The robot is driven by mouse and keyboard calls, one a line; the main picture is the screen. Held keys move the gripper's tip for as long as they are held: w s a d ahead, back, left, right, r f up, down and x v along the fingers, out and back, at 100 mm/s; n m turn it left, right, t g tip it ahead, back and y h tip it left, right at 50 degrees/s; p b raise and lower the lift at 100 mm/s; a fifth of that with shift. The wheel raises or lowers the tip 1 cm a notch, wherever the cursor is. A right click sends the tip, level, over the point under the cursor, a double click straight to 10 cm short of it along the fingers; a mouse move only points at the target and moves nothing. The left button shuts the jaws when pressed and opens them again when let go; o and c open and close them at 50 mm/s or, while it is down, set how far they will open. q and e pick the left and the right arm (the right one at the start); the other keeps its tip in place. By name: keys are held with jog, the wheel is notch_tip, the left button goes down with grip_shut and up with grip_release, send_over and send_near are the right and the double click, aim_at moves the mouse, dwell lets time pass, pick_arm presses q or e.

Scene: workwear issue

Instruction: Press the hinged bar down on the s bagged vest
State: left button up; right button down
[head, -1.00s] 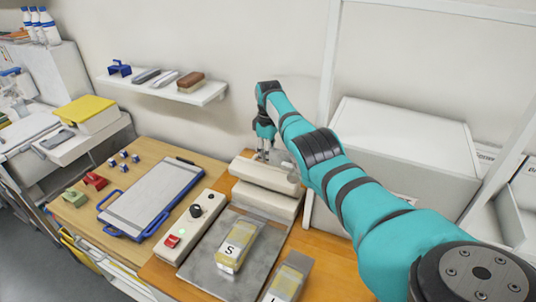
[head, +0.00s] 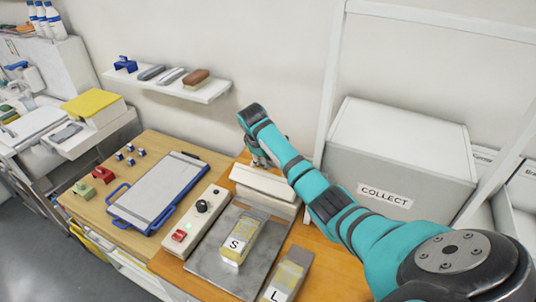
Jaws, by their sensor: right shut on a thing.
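The s bagged vest (head: 239,243), a clear bag with yellow and an "S" label, lies on a grey metal plate (head: 209,262). The cream hinged bar (head: 264,184) is at the back end of the plate, above a cream block (head: 268,206); it is behind the vest, not over it. My right gripper (head: 261,164) is at the bar's top back edge, shut on the bar; its fingertips are partly hidden. My left gripper is not in view.
A control panel (head: 192,237) with a black knob and red switch lies left of the plate. A blue-framed board (head: 159,192) is further left. A grey COLLECT box (head: 398,160) stands at the right.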

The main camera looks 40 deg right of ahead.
jog(key=shift+a, duration=0.1)
jog(key=c, duration=1.6)
grip_release()
jog(key=shift+o, duration=0.2)
jog(key=v, duration=1.2)
jog(key=shift+s+a, duration=0.1)
jog(key=shift+a, duration=0.05)
